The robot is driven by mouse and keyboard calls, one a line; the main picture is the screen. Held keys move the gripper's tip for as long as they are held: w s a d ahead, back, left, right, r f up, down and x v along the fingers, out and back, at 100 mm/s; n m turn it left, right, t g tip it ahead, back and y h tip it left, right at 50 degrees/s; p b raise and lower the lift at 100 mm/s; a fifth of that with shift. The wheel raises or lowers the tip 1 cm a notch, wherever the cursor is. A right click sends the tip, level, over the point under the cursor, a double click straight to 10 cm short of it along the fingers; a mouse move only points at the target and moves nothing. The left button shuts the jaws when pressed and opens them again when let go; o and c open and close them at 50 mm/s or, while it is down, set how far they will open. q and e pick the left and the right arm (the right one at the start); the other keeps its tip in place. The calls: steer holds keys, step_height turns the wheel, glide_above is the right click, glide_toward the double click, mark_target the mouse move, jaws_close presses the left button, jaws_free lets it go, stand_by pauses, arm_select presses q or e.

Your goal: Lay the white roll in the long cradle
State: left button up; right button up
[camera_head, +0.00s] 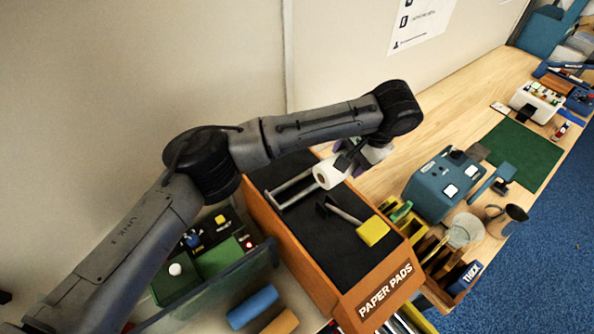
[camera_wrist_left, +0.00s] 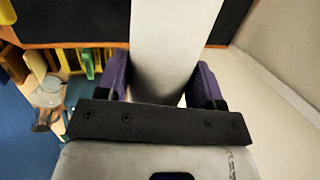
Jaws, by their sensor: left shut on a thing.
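The white roll (camera_head: 328,174) is held by my left gripper (camera_head: 350,160) above the far end of the orange box marked PAPER PADS. In the left wrist view the roll (camera_wrist_left: 174,45) runs lengthwise between the two purple fingers of my gripper (camera_wrist_left: 164,88), which are closed against its sides. A pale rack with rails (camera_head: 291,188), which looks like the long cradle, lies in the box's dark interior, left of and below the roll in the head view. The roll and gripper may hide part of it. My right gripper is not in view.
The orange box (camera_head: 392,290) also holds a grey-handled tool with a yellow block (camera_head: 372,231). A teal box (camera_head: 444,184), a glass funnel-like vessel (camera_head: 465,229) and a mug (camera_head: 506,219) stand to the right. A blue cylinder (camera_head: 252,307) lies at the front left. The wall is close behind.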

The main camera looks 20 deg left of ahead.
arm_select(q)
steer(key=a+f, duration=0.3)
steer(key=a+f+p, duration=0.1)
steer(key=a+f, duration=0.2)
steer(key=a, duration=0.1)
steer(key=a+f+p, duration=0.1)
steer(key=a+f, duration=0.2)
steer(key=shift+s+a+f, duration=0.1)
steer(key=shift+s+a, duration=0.1)
steer(key=shift+f, duration=0.55)
steer(key=shift+f+p, duration=0.25)
steer(key=shift+p, duration=0.1)
steer(key=shift+f, duration=0.35)
steer(key=o, duration=1)
steer(key=shift+o, duration=0.2)
